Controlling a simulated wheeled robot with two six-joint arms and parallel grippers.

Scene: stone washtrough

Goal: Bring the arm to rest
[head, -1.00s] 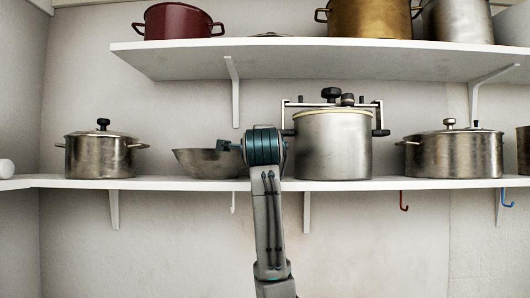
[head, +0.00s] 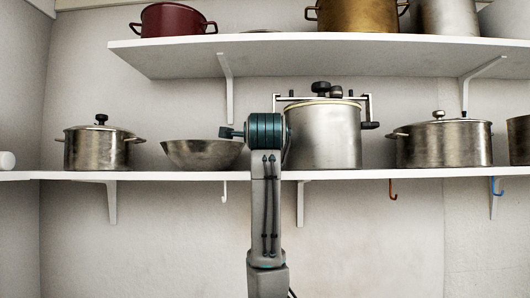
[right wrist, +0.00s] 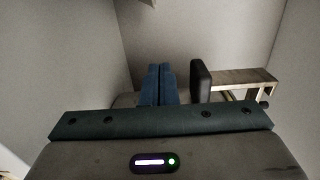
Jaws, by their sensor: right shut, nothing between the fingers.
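In the right wrist view my right gripper (right wrist: 159,68) has its two blue fingers pressed together with nothing between them. In the head view one of my arms rises from the bottom centre, nearly upright, with a teal joint in front of the lower shelf. The gripper itself cannot be made out there. My left gripper is in neither view.
The lower shelf (head: 350,175) holds a lidded pot (head: 97,150), a metal bowl (head: 202,154), a pressure cooker (head: 325,138) partly behind my arm and another lidded pot (head: 443,145). The upper shelf (head: 330,48) holds more pots. Hooks hang below the lower shelf.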

